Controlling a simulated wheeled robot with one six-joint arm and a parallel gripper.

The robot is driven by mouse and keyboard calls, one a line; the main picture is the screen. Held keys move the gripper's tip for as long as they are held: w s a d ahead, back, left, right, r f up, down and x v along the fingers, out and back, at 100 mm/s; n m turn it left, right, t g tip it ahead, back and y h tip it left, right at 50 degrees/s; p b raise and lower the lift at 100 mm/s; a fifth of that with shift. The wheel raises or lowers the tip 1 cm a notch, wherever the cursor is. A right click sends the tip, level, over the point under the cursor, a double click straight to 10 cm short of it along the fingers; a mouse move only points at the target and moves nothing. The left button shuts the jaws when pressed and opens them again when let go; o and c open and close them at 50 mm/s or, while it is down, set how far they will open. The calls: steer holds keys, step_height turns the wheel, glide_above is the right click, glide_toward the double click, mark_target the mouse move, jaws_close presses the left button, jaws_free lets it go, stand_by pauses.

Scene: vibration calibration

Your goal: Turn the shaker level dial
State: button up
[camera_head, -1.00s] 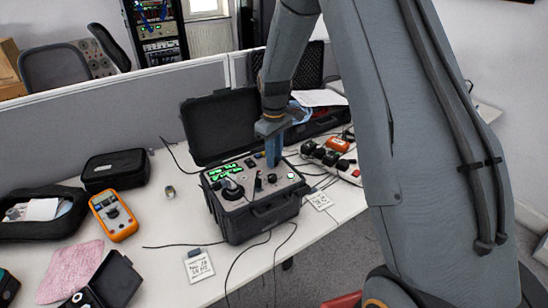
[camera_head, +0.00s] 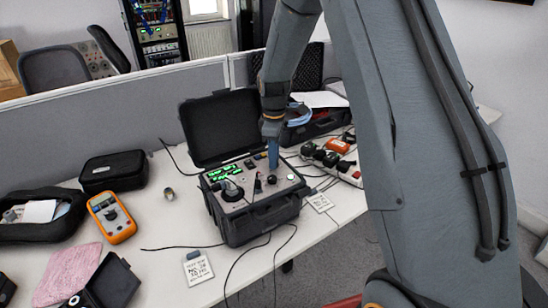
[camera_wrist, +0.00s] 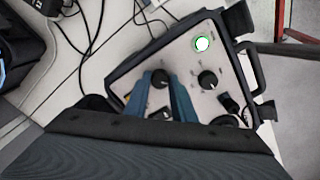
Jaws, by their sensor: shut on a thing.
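The shaker unit is an open black case (camera_head: 258,222) with a light grey control panel and green-lit displays (camera_head: 222,172). In the wrist view the panel carries two black dials. My gripper (camera_head: 273,163) points down at the panel's back part in the head view. In the wrist view its blue fingers (camera_wrist: 170,88) straddle the left black dial (camera_wrist: 160,79) and are shut on it. The other dial (camera_wrist: 208,80) is to the right and free. A round green-ringed button (camera_wrist: 202,43) lies above it. The dial's lower side is hidden by the fingers and wrist.
An orange multimeter (camera_head: 112,217), a black pouch (camera_head: 114,170) and a pink cloth (camera_head: 68,274) lie left of the case. A power strip (camera_head: 345,168) with plugs is to its right. Cables run around the case.

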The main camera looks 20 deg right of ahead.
steer(key=shift+r, duration=0.1)
steer(key=o, duration=0.8)
step_height(320, 180, up, 8)
steer(key=shift+f+b, duration=0.1)
steer(key=shift+b, duration=1.1)
steer(key=s+m, duration=0.4)
steer(key=s, duration=0.4)
steer(key=s+f+m+t, duration=0.1)
steer(key=s+m, duration=0.3)
steer(key=s, duration=0.4)
steer(key=s+f+m, duration=0.1)
steer(key=s+m, duration=0.3)
steer(key=s, duration=0.5)
steer(key=shift+s+f+m+b, duration=0.1)
steer(key=shift+f+m+b, duration=0.15)
steer(key=shift+m+b, duration=0.15)
